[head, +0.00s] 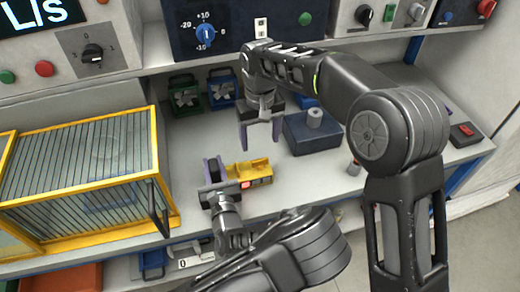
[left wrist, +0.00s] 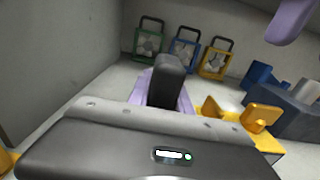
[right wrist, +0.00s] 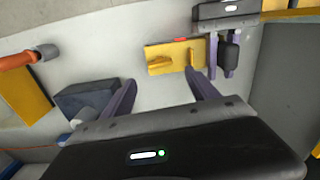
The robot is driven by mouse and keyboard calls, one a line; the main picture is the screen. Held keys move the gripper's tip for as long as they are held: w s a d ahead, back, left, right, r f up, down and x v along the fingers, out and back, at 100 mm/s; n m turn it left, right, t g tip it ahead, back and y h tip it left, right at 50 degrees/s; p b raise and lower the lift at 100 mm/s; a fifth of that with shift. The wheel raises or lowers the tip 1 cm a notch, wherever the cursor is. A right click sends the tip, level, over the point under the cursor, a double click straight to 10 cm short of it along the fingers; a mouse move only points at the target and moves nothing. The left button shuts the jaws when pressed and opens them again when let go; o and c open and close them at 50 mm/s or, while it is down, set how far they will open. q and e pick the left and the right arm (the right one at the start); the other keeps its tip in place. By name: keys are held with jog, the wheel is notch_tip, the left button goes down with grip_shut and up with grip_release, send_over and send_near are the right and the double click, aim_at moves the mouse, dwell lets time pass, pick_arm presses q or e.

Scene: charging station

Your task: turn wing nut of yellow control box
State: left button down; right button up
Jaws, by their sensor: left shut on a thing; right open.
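A small yellow box (head: 259,169) with a red button lies on the bench. Raised yellow plates stand on it in the left wrist view (left wrist: 262,118) and right wrist view (right wrist: 168,58). My left gripper (head: 213,172) is low at its left end, shut on a dark block (left wrist: 166,80); I cannot tell whether that block belongs to the box. Another yellow unit (left wrist: 216,60) with a black handle and grey winged part stands at the back. My right gripper (head: 261,132) is open and empty, pointing down above and behind the yellow box, apart from it.
Green (head: 185,97) and blue (head: 220,92) handled units stand along the back wall. A dark blue block with a grey knob (head: 312,134) sits to the right. A yellow-framed cage (head: 85,170) blocks the left. The bench around the yellow box is partly clear.

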aim_at(217, 181)
jog(key=shift+r, duration=1.8)
pick_arm(q)
jog(key=c, duration=1.1)
grip_release()
jog(key=shift+v, duration=3.8)
